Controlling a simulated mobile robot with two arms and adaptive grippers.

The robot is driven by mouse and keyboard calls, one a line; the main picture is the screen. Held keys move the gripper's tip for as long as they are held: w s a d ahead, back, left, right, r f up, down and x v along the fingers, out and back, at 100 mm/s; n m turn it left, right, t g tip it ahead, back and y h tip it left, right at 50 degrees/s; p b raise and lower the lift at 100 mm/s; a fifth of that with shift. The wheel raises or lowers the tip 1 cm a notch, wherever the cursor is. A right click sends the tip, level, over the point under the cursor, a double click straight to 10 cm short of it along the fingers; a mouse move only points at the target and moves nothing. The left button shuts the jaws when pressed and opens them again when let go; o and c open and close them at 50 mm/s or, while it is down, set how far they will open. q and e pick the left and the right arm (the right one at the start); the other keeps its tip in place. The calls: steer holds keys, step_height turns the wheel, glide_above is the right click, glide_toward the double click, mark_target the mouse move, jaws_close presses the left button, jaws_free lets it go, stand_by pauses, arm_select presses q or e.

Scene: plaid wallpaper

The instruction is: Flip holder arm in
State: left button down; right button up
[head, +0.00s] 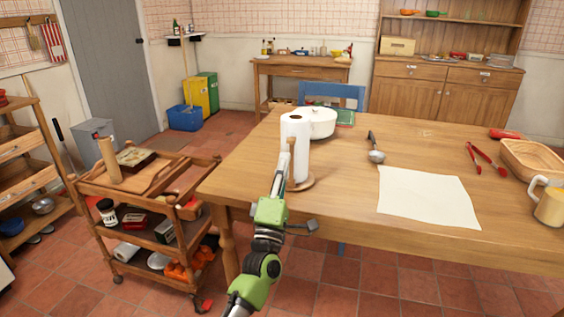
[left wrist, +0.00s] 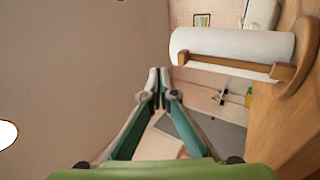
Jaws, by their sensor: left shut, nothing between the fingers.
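A white paper towel roll (head: 296,132) stands upright on a holder with a round wooden base (head: 304,184), near the table's left edge. It lies sideways in the left wrist view (left wrist: 235,47). The slim wooden holder arm (left wrist: 228,67) runs along the roll's side, close to the paper; whether it touches I cannot tell. In the head view, the holder arm (head: 291,145) shows at the roll's left front. My left gripper (left wrist: 159,76) is shut and empty, its fingertips just beside the holder arm and apart from it in the wrist view. My right gripper is out of view.
On the wooden table (head: 345,155) stand a white pot (head: 320,122) behind the roll, a ladle (head: 375,152), a paper sheet (head: 425,197), red tongs (head: 485,163), a basket (head: 535,160) and a mug (head: 550,203). A loaded wooden cart (head: 150,205) stands left.

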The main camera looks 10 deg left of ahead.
arm_select(q)
steer(key=s+f+p, duration=0.1)
steer(key=s, duration=0.9)
steer(key=shift+d, duration=0.15)
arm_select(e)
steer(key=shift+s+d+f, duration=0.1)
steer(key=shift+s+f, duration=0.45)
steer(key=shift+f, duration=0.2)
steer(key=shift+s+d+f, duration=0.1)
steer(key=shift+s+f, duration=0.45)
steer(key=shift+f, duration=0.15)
arm_select(q)
steer(key=shift+w, duration=0.1)
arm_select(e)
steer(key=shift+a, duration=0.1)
